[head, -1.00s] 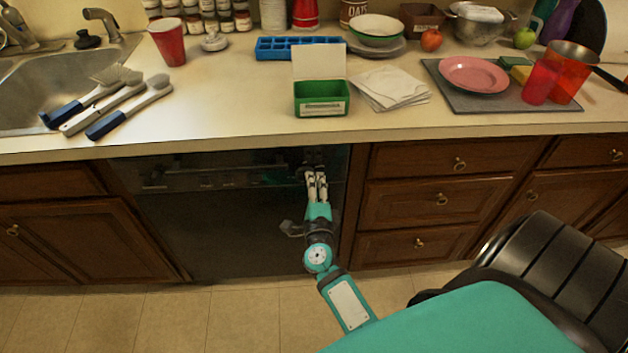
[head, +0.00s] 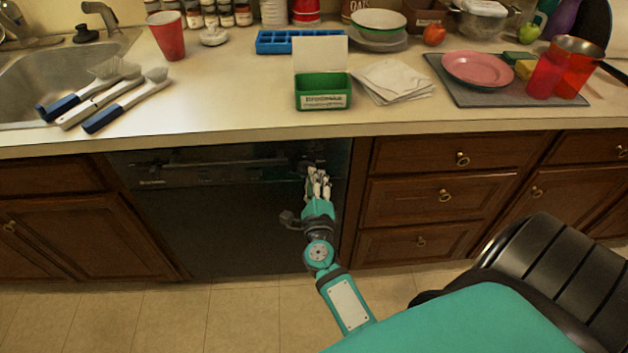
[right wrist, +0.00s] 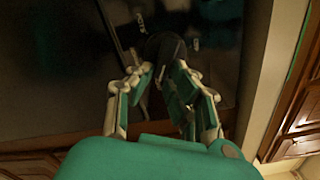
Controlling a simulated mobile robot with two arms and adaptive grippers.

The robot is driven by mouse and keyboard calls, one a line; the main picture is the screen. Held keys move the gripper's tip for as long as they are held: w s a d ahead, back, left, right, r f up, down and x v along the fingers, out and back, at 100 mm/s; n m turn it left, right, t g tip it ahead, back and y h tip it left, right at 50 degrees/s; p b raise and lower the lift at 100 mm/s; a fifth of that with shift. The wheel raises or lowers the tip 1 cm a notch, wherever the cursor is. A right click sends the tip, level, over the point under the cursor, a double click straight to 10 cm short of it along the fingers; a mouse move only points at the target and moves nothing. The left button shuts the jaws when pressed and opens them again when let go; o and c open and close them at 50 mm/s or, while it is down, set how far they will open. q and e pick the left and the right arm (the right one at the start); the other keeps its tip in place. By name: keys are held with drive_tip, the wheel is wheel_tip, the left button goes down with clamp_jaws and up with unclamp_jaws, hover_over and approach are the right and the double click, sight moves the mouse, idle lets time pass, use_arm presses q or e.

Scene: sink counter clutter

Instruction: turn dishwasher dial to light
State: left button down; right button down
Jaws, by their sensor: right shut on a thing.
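The dishwasher (head: 230,222) is a dark panel under the counter, with its control strip (head: 200,172) along the top. My right gripper (head: 317,172) is at the right end of that strip. In the right wrist view its fingers (right wrist: 163,75) are closed around a dark round knob, the dial (right wrist: 165,47). The gripper hides most of the dial in the head view. The dial's markings and pointer are too dark to read. My left gripper is not in view.
Wooden drawers (head: 440,195) with ring pulls stand directly right of the dishwasher. The counter edge (head: 300,133) overhangs above my gripper.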

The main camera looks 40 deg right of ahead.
drive_tip(key=shift+f, duration=0.1)
drive_tip(key=c, duration=1.3)
unclamp_jaws()
